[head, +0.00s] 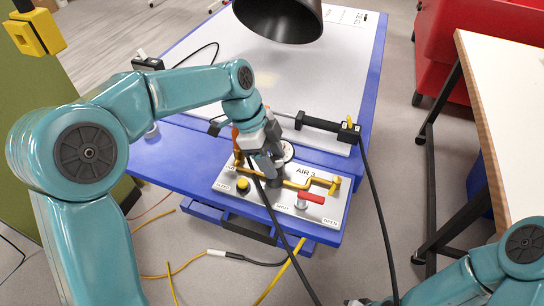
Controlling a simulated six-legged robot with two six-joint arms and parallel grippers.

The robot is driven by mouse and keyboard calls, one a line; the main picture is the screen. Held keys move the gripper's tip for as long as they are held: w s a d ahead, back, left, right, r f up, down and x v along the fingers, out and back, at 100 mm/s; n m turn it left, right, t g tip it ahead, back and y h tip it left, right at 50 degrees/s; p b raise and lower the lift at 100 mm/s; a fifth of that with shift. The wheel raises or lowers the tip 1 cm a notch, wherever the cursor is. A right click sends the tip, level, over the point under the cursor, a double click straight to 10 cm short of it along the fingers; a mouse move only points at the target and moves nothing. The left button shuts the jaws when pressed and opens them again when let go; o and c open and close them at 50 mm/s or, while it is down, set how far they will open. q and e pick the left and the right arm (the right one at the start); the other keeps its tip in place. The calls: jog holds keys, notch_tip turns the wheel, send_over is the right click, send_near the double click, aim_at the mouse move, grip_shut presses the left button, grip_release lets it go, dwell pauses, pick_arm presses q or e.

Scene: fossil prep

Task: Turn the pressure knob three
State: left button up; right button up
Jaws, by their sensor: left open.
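The air panel (232,178) is a pale plate on the front edge of the blue bench, marked "AIR 3". It carries yellow piping (293,184), a yellow button (243,184), a red lever (311,197) and a round white gauge (288,151) partly behind my gripper. My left gripper (267,172) is open and points down over the panel's middle, beside the gauge. The pressure knob is not clearly seen; the gripper covers that part, and I cannot tell whether the fingers touch it. My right gripper (358,301) is only partly in view at the bottom edge.
A dark lamp hood (280,18) hangs over the white bench top (290,80). A black handheld tool (325,126) lies behind the panel, and its black cable (369,190) runs down past the panel. A white table (510,110) stands to the right. Hoses lie on the floor.

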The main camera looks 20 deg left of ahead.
pick_arm(q)
jog(key=shift+w, duration=0.1)
jog(key=shift+c, duration=1.2)
jog(key=c, duration=0.5)
jog(key=shift+c, duration=0.2)
jog(key=shift+f, duration=0.1)
